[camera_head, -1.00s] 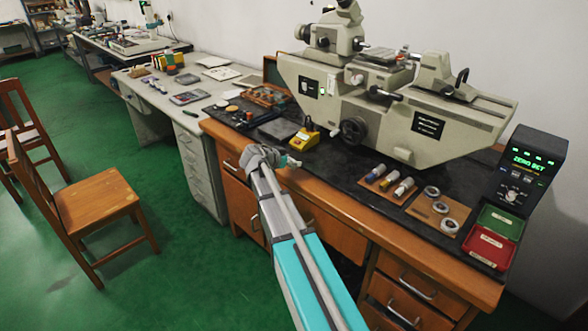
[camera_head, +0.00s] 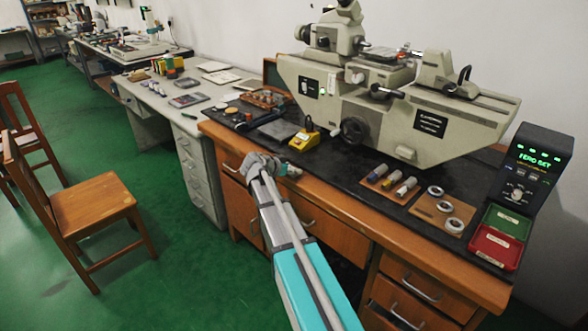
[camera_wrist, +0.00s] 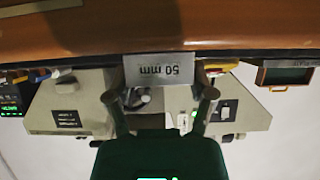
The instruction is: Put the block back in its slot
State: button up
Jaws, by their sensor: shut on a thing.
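My gripper (camera_wrist: 160,100) is shut on a grey metal block (camera_wrist: 160,71) marked "50 mm", which reads upside down in the wrist view. The block sits between the two fingertips. In the head view my gripper (camera_head: 284,168) is near the bench's front edge, left of the middle; the block cannot be made out there. An open wooden case (camera_head: 262,99) with small pieces stands at the back left of the bench; its slots are too small to tell. A green-lined wooden case (camera_wrist: 288,75) shows at the right of the wrist view.
A large measuring machine (camera_head: 395,105) stands on the black bench top. A yellow device (camera_head: 304,140) lies beyond my gripper. To the right are a board of cylinders (camera_head: 388,182), a board of rings (camera_head: 442,211), red and green trays (camera_head: 497,247) and a display box (camera_head: 530,170).

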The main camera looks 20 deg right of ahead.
jog(key=o, duration=1.2)
jog(key=shift+o, duration=0.2)
jog(key=shift+r, duration=0.15)
jog(key=p+v, duration=0.6)
jog(key=v, duration=0.6)
